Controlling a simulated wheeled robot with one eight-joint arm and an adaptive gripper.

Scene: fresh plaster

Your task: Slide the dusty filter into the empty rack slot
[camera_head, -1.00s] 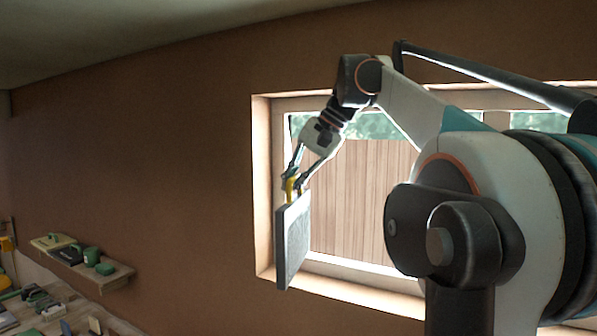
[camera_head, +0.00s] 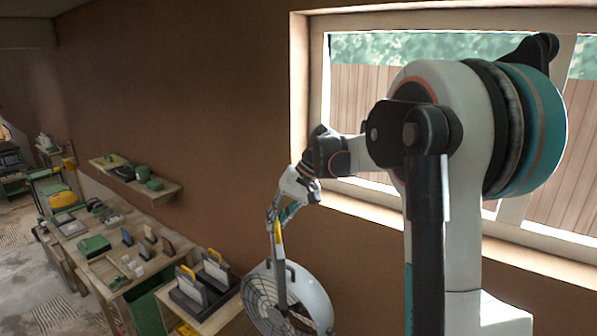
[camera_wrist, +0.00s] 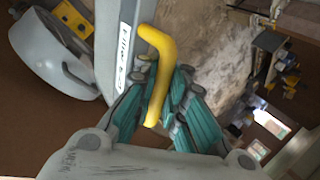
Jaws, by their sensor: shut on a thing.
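My gripper (camera_head: 275,214) is shut on the yellow handle of the dusty filter (camera_head: 281,268). The filter hangs below it, nearly edge-on, in front of a round fan. In the wrist view the teal fingers (camera_wrist: 168,110) close around the yellow handle, and the grey filter frame (camera_wrist: 112,60) carries a white label. The rack (camera_head: 190,306) is a dark holder on a bench to the left of the filter. Upright grey panels with yellow handles stand in it. I cannot make out its empty slot clearly. The filter is apart from the rack.
The round fan housing (camera_head: 318,298) stands right of the rack, close behind the filter; it also shows in the wrist view (camera_wrist: 48,58). A workbench (camera_head: 150,268) with tools and a wall shelf (camera_head: 158,194) lie left. A window (camera_head: 340,110) is behind my arm.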

